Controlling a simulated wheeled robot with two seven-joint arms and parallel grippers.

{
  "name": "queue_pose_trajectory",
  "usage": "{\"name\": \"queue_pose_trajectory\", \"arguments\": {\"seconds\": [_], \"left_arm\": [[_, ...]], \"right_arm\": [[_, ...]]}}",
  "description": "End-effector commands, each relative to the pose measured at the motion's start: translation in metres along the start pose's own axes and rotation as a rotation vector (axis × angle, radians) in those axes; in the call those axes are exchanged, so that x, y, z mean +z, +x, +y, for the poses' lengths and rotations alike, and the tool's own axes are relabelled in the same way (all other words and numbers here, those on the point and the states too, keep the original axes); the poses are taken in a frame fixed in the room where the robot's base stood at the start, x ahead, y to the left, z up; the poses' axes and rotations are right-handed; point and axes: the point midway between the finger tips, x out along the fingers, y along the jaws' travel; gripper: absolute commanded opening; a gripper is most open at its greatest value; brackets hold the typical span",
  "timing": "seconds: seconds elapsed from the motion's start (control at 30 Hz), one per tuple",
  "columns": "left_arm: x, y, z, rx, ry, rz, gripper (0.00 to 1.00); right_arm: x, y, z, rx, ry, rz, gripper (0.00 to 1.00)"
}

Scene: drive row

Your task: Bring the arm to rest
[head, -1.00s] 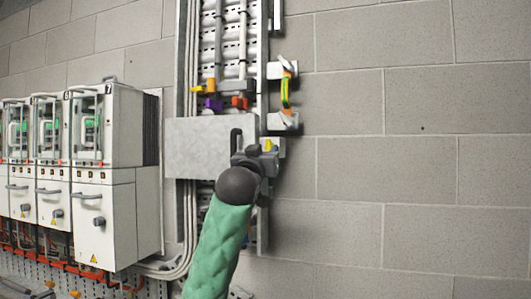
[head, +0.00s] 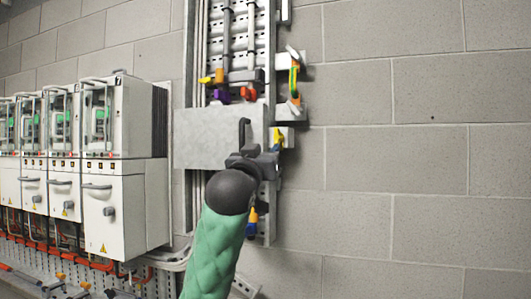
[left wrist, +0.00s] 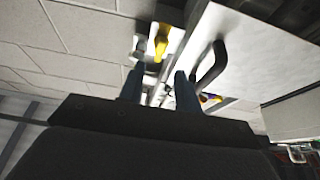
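My left arm, in a green sleeve (head: 214,250) with a dark round joint (head: 231,192), reaches up from the bottom of the head view. Its gripper (head: 256,152) is in front of the lower right part of a grey metal box (head: 205,138) with a dark bar handle (head: 244,131). In the left wrist view the two fingers (left wrist: 160,88) stand apart with nothing held between them. The bar handle (left wrist: 212,64) is just right of the right finger, outside the gap. A yellow part (left wrist: 161,42) shows beyond the fingertips. My right gripper is not in view.
White drive cabinets (head: 112,210) stand in a row at the left. A metal rail panel (head: 240,50) carries pipes and coloured clips. Brackets (head: 291,100) stick out on its right side. The block wall (head: 420,180) at the right is bare.

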Motion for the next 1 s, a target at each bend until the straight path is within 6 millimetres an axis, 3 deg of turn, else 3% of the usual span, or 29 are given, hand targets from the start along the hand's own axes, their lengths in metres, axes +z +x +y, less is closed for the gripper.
{"name": "queue_pose_trajectory", "arguments": {"seconds": [0.27, 0.43, 0.7, 1.0], "left_arm": [[0.001, 0.0, 0.0, -0.001, 0.016, -0.004, 0.34], [0.018, -0.002, -0.005, -0.023, 0.08, -0.099, 0.34], [0.019, -0.045, -0.015, -0.052, 0.177, -0.237, 0.34], [0.086, -0.09, -0.036, -0.072, 0.192, -0.402, 0.34]], "right_arm": [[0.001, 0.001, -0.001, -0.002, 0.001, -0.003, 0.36], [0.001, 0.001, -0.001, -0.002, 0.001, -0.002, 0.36], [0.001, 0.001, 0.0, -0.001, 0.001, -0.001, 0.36], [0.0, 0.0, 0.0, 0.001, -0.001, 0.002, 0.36]]}}
